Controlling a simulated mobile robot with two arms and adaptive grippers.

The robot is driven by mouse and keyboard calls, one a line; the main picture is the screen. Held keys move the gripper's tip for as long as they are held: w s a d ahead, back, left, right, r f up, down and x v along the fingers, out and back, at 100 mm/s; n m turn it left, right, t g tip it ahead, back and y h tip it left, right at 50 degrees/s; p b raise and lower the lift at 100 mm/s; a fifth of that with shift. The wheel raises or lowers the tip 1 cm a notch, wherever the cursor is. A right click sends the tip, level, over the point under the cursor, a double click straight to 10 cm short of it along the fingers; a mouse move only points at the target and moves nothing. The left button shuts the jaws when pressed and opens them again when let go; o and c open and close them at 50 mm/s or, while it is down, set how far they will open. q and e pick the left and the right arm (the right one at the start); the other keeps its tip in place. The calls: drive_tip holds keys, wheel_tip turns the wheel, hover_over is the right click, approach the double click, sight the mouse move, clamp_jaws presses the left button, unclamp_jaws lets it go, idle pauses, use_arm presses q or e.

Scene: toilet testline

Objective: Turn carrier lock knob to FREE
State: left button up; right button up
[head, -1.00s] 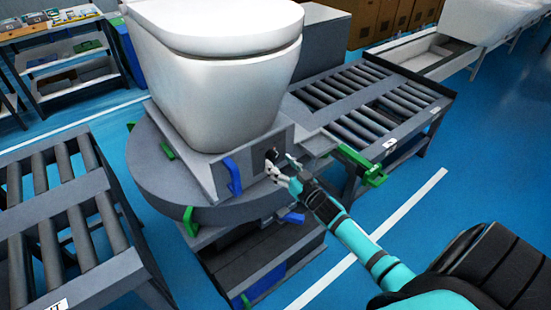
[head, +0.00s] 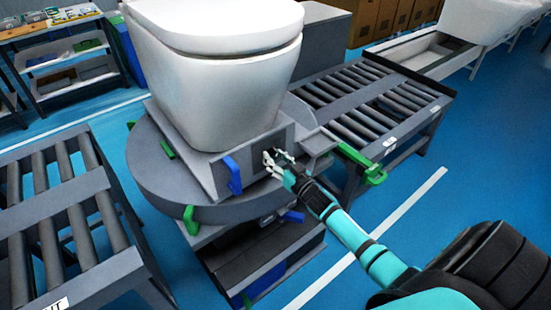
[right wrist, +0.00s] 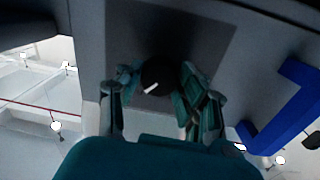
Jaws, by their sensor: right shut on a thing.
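The carrier lock knob (right wrist: 158,75) is round and black with a short white mark, seen in the right wrist view on a dark plate of the grey carrier (head: 208,179). The mark lies slanted, its left end lower; no lettering is readable. My right gripper (head: 270,160) is at the carrier's front face. In the wrist view, its fingers (right wrist: 154,82) are on both sides of the knob, shut on it. In the head view the fingers largely cover the knob. My left gripper is not in view.
A white toilet (head: 215,85) stands on the carrier, above a round turntable (head: 150,175). A blue handle (head: 233,176) sits left of the gripper. A green bracket (head: 372,174) juts out at right. Roller conveyors stand left (head: 62,205) and right (head: 350,120).

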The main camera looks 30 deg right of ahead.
drive_tip(key=shift+n, duration=0.3)
drive_tip(key=n+b, duration=0.1)
drive_tip(key=n, duration=0.1)
drive_tip(key=shift+f+n, duration=0.1)
drive_tip(key=shift+n, duration=0.3)
drive_tip(key=n+b, duration=0.1)
drive_tip(key=n, duration=0.3)
drive_tip(key=shift+n, duration=0.3)
drive_tip(key=n+b, duration=0.2)
drive_tip(key=n, duration=0.2)
drive_tip(key=shift+n, duration=0.3)
drive_tip(key=shift+n+y+b, duration=0.3)
drive_tip(key=shift+n+b, duration=0.35)
drive_tip(key=shift+n, duration=1.35)
drive_tip(key=o, duration=1.2)
drive_tip(key=shift+d, duration=0.1)
drive_tip(key=shift+c, duration=0.2)
